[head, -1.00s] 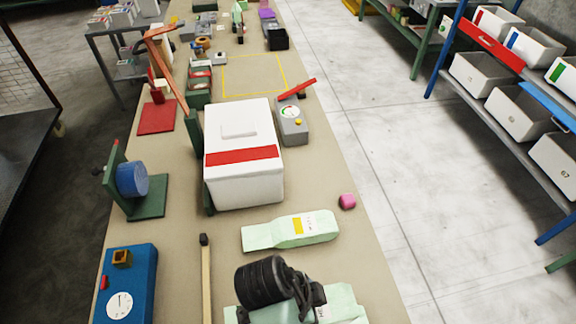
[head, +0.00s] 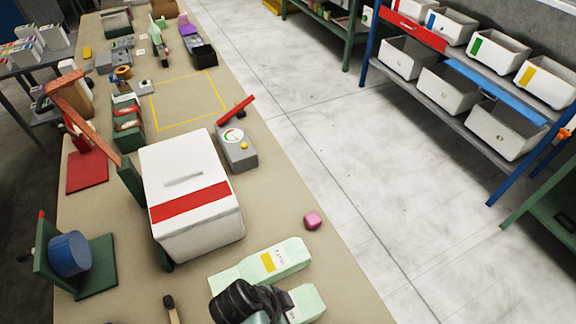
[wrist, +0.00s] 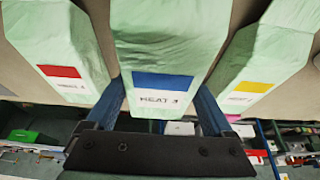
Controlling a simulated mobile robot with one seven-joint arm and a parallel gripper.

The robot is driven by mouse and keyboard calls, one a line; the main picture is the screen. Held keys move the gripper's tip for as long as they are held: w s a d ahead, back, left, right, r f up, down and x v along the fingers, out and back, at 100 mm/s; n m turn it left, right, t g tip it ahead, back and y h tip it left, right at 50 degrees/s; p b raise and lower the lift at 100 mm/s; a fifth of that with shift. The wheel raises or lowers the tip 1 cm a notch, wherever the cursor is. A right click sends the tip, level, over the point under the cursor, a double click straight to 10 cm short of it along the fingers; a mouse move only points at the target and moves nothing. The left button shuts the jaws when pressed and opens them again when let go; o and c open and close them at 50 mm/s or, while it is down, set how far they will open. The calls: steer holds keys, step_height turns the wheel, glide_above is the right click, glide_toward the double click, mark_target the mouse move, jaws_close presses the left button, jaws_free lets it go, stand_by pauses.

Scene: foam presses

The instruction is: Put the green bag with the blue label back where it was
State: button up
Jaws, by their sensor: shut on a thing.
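In the wrist view my gripper (wrist: 158,103) is shut on the green bag with the blue label (wrist: 165,35), with one finger on each side; the label reads MEAT 3. A similar green bag with a red label (wrist: 62,35) is left of it, and a green bag with a yellow label (wrist: 262,65) is right. In the head view the yellow-label bag (head: 285,254) lies on the bench. My gripper (head: 248,308) is at the bottom edge, partly covering another green bag (head: 309,302) whose label colour I cannot make out. I cannot tell whether the held bag touches the bench.
A white box with a red band (head: 190,240) stands beyond the bags. A grey gauge box with a red lever (head: 238,150) stands farther back. A yellow outlined square (head: 205,118) on the bench is empty.

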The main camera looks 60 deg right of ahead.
steer(key=shift+f, duration=1.5)
steer(key=shift+f, duration=0.15)
steer(key=o, duration=1.2)
steer(key=shift+o, duration=0.2)
steer(key=shift+r, duration=0.25)
steer(key=v, duration=1.2)
steer(key=shift+w+p, duration=0.1)
steer(key=shift+p, duration=0.25)
